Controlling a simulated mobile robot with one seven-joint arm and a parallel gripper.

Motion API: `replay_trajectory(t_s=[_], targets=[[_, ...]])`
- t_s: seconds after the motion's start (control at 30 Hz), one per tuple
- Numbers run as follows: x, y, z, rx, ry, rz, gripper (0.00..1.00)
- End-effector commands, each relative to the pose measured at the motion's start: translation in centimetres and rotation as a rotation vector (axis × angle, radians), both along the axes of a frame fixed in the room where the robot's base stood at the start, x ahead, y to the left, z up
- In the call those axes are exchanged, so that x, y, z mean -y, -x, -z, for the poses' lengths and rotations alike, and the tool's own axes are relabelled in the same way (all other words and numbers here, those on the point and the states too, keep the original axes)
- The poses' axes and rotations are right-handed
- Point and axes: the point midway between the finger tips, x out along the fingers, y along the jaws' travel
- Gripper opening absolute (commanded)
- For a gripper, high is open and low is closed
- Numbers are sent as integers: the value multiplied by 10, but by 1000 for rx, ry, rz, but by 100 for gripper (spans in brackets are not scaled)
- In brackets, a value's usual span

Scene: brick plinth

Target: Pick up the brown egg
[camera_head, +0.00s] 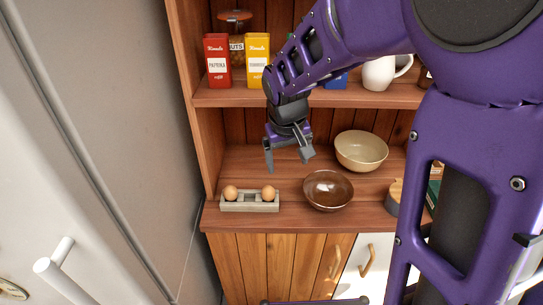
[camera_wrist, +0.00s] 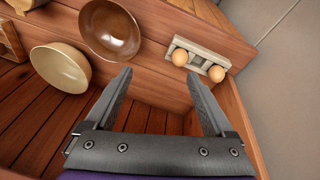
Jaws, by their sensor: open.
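Two brown eggs sit apart in a grey egg holder (camera_head: 249,206) on the wooden counter. One brown egg (camera_head: 231,192) is at the holder's left end and the other brown egg (camera_head: 268,192) is toward its right end. In the wrist view the holder (camera_wrist: 198,47) is upper right, with one egg (camera_wrist: 180,57) and the other egg (camera_wrist: 216,73) along its near side. My gripper (camera_head: 289,163) is open and empty, above and behind the holder, in the air. Its two fingers also show in the wrist view (camera_wrist: 160,92), with nothing between them.
A dark brown bowl (camera_head: 328,190) stands right of the holder, and a beige bowl (camera_head: 361,150) is behind it. A shelf (camera_head: 310,97) above holds a red box (camera_head: 217,60), a yellow box (camera_head: 257,58) and a white jug (camera_head: 381,73). A grey-white cabinet (camera_head: 90,130) bounds the left.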

Motion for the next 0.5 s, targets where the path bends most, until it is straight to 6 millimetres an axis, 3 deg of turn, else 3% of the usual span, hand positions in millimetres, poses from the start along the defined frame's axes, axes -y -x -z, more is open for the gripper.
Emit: replay_trajectory(t_s=[0.1,0.23,0.5], targets=[[-32,-8,-8,10,-87,53,88],[-46,-12,-3,9,-128,80,88],[-48,-26,52,6,-126,81,88]])
